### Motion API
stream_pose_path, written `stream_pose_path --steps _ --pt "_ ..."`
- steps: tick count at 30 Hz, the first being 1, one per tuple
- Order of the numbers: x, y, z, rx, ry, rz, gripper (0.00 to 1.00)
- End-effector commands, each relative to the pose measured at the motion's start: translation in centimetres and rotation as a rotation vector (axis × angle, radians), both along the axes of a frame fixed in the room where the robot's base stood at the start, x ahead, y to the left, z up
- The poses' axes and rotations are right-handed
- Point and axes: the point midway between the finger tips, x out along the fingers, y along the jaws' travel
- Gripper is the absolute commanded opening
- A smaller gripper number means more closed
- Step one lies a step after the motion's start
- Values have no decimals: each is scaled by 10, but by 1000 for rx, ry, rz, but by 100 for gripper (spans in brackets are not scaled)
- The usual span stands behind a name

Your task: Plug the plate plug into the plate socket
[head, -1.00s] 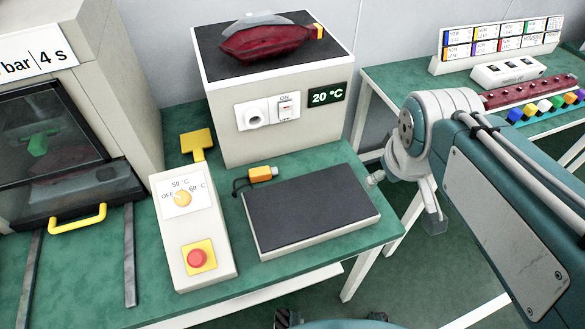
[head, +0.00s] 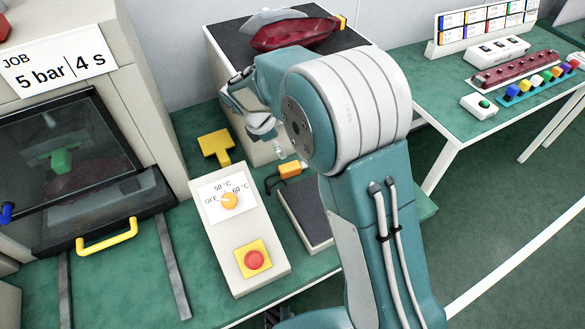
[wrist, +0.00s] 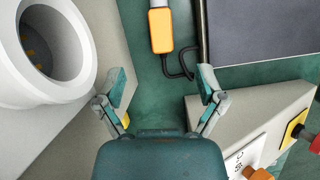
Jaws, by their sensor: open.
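The orange plate plug (head: 290,170) lies on the green bench beside the dark plate (head: 306,215); a dark cable shows at its left. In the wrist view the plug (wrist: 163,30) lies beyond my open fingertips, with its cable curving to the plate (wrist: 265,25). My gripper (wrist: 163,82) is open and empty, apart from the plug.
The control box (head: 240,230), with an orange knob and red button, stands left of the plate. A yellow tab (head: 216,146) stands behind it. A press (head: 70,150) stands at the left.

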Motion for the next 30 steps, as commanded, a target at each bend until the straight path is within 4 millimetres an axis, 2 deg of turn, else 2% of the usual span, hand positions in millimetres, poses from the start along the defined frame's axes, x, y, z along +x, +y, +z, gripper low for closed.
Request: stream_pose_path --steps 5,12,20,25,30 --pt "4 8 -14 -24 23 51 89" --pt "8 -8 -48 -23 26 50 89" --pt "10 -18 -69 -22 23 49 89" --pt "9 -33 -92 -24 26 47 89" --pt "12 -38 -108 -23 23 49 89"
